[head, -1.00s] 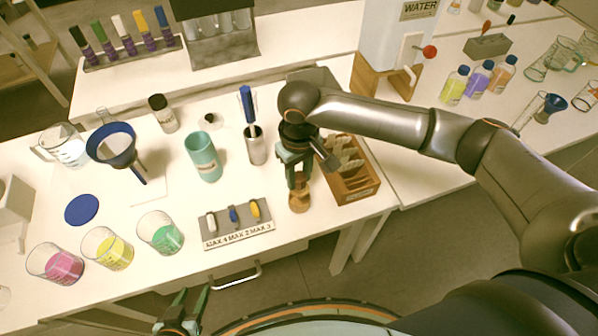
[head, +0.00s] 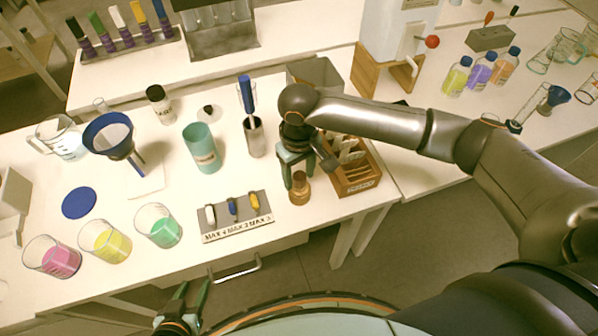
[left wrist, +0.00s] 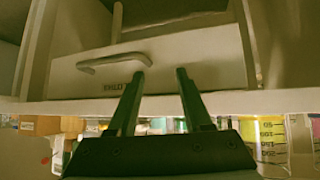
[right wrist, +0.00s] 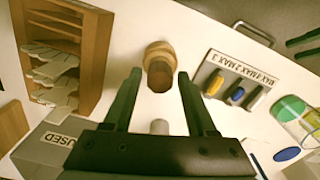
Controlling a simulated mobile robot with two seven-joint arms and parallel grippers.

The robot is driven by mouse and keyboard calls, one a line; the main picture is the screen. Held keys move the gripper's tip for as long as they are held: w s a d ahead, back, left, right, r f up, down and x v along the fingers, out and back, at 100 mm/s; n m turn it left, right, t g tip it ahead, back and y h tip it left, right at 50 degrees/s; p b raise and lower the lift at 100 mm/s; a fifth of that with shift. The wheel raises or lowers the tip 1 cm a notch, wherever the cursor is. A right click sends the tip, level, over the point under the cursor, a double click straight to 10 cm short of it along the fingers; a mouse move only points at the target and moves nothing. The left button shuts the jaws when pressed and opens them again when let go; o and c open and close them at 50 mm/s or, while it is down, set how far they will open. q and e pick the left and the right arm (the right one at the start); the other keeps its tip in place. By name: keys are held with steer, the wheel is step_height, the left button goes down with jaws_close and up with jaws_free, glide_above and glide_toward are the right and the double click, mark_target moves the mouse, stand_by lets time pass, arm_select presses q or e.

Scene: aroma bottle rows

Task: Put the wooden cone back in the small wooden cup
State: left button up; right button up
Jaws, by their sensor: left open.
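A small brown wooden piece (head: 300,190) stands upright on the table in front of the wooden rack. It has a narrower upper part and a wider base; it looks like the cone and the cup together, but I cannot clearly separate them. My right gripper (head: 298,177) is right at it, pointing down. In the right wrist view the wooden piece (right wrist: 159,62) lies between and just beyond the fingertips of the right gripper (right wrist: 159,74), with gaps at both sides. My left gripper (head: 189,308) is open and empty, below the table front; its fingers (left wrist: 161,73) face a drawer.
The wooden rack (head: 362,186) stands close right of my right gripper. A metal cylinder (head: 254,140) and teal cup (head: 203,150) stand behind left. A labelled switch plate (head: 236,228) lies left, near several beakers. A grey bin (head: 330,72) stands behind.

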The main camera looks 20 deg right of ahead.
steer(key=shift+o, duration=0.9)
arm_select(q)
steer(key=shift+r+p, duration=0.35)
arm_select(e)
step_height(320, 180, up, 13)
steer(key=shift+f, duration=0.2)
